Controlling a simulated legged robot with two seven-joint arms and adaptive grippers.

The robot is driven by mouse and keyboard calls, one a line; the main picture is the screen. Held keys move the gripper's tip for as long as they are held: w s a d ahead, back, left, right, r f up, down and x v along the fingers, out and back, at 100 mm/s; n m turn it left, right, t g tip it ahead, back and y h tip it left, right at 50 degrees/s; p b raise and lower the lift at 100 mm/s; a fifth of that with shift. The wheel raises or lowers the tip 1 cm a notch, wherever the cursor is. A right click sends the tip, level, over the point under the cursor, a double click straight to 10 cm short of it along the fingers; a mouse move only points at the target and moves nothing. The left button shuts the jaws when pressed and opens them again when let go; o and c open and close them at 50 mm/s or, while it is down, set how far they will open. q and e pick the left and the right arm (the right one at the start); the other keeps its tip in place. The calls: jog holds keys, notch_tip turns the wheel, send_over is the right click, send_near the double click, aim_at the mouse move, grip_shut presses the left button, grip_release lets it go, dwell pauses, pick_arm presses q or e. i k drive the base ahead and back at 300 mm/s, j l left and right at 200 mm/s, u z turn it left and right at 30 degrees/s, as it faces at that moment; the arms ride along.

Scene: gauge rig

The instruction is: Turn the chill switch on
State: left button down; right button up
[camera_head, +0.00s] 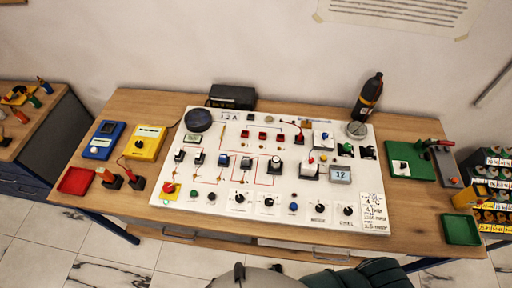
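A white control panel (225,208) lies on the wooden table, covered with switches, knobs, lamps and red wiring lines. Near its front right corner are two black rotary knobs on white plates. The right-hand knob (348,210) has a small label below it that seems to read "CHILL", but the print is too small to be sure. The other knob (320,208) sits just left of it, with its own label. I cannot tell the set position of either knob. Neither of my grippers is in view, and nothing touches the panel.
A dark bottle (368,95) stands at the panel's back right. A blue meter (103,139), a yellow meter (146,142) and a red tray (76,181) are at left. A green board (408,160) and a green tray (461,229) are at right. The front table strip is clear.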

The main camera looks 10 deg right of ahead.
aim_at(348, 210)
jog(key=k+l+z, duration=0.15)
jog(key=z, duration=1.5)
jog(key=k+j+z, duration=0.15)
jog(key=z, duration=0.25)
jog(key=k+j+z, duration=0.15)
jog(key=z, duration=0.3)
jog(key=k+j+z, duration=0.2)
jog(key=z, duration=0.2)
